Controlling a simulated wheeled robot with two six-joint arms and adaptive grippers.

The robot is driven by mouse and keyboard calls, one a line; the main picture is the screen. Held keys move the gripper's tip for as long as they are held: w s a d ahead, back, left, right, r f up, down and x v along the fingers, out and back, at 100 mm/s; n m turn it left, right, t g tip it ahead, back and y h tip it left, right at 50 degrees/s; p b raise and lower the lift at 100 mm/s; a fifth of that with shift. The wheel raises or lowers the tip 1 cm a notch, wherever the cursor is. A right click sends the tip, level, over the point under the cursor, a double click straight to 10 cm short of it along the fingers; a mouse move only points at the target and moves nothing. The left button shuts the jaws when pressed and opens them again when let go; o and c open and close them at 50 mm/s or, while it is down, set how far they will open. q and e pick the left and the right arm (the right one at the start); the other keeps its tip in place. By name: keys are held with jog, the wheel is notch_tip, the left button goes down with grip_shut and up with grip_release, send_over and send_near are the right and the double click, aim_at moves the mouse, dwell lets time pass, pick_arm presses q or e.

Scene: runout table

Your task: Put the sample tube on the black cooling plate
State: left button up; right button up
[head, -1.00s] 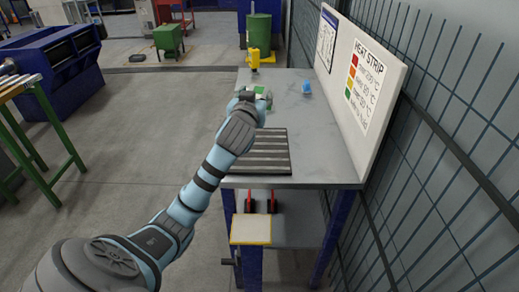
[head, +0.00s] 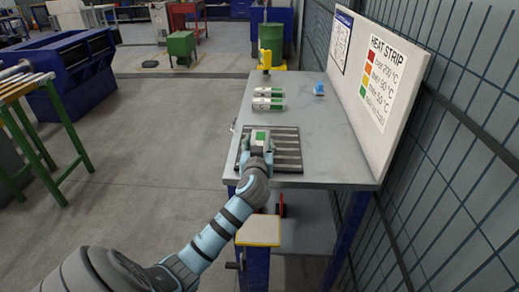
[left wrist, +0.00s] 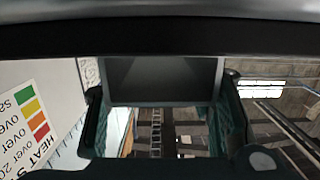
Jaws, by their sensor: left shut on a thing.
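My left gripper (head: 258,143) is shut on a short grey sample tube with a green patch (head: 260,135). It holds the tube over the left part of the black cooling plate (head: 288,146), a dark slab with light stripes. I cannot tell whether the tube touches the plate. In the left wrist view a dark grey squarish face of the held tube (left wrist: 165,80) shows between the two fingers (left wrist: 165,115). The gripper and arm cover part of the plate. My right gripper is not in view.
Two similar grey pieces with green patches, a far one (head: 268,92) and a nearer one (head: 268,104), lie behind the plate. A blue object (head: 319,89) and a yellow device (head: 265,60) stand farther back. A white heat strip board (head: 382,75) edges the table's right side.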

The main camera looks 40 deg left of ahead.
pick_arm(q)
jog(key=o, duration=1.4)
jog(key=p+v, duration=0.2)
jog(key=v, duration=1)
